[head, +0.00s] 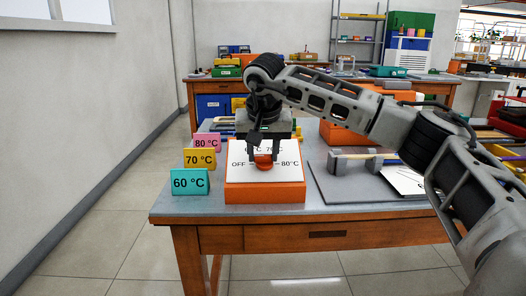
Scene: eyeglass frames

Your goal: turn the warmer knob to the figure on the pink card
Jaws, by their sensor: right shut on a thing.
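The warmer (265,192) is an orange box with a white dial face on the table. Its dial shows OFF at left and 80°C at right, with further figures above partly covered by my gripper. The orange-red knob (264,161) sits at the dial's middle. My right gripper (264,155) points down and is shut on the knob. Which mark the knob points to cannot be told. The pink card (207,142) stands left of the warmer and reads 80 °C. My left gripper is not in view.
A yellow card (199,160) reading 70 °C and a teal card (190,182) reading 60 °C stand in front of the pink one. A grey mat (340,189) with a handled tool lies right of the warmer, under my right arm. The table's front edge is clear.

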